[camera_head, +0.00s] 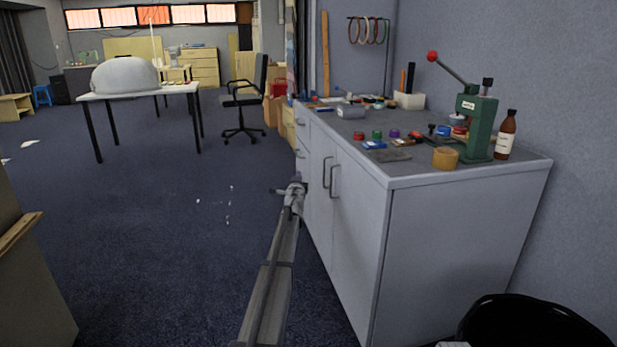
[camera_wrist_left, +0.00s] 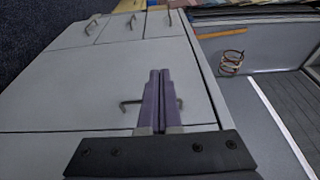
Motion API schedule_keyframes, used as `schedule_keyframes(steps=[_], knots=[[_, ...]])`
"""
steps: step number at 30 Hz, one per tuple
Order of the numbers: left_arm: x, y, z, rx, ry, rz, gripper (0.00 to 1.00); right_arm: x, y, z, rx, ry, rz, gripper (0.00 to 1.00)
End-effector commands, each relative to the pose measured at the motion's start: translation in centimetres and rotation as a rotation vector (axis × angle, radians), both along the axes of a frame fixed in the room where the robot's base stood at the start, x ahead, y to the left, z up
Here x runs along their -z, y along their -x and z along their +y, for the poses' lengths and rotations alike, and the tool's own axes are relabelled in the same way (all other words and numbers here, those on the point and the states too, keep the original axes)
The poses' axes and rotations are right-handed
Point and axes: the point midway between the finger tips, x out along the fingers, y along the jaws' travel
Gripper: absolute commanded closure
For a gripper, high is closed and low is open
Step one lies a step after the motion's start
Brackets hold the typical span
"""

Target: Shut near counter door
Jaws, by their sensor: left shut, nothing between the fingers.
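The grey counter (camera_head: 450,240) stands at the right. Its near door (camera_head: 355,235) is on the left-facing front, with a bar handle (camera_head: 334,182) at its far edge; the far door (camera_head: 318,190) is beside it. The near door looks flush or almost flush with the front; a small gap cannot be told. My left gripper (camera_head: 292,188) is shut and empty, in front of the doors and left of the handles. In the left wrist view its shut fingers (camera_wrist_left: 158,98) lie across the grey front and partly hide a handle (camera_wrist_left: 130,106). My right gripper is not in view.
Tools, tape and a green press (camera_head: 480,122) stand on the countertop. A black bin (camera_head: 530,322) is at the counter's near end. A wooden cabinet (camera_head: 30,270) stands at the left edge.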

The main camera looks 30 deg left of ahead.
Motion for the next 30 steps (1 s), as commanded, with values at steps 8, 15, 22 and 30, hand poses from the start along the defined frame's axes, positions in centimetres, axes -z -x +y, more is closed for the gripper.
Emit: schedule_keyframes(steps=[8,15,22,30], knots=[[0.0,2.7,3.0,-0.001,0.001,0.0,1.0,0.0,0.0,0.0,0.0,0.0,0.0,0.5],[0.0,3.3,3.6,0.001,0.0,-0.001,1.0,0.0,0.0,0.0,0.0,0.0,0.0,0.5],[0.0,3.3,3.6,0.001,0.0,-0.001,1.0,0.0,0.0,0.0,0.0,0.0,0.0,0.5],[-0.4,6.2,-4.1,-0.09,0.166,-0.05,1.0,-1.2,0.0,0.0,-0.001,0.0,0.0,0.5]])
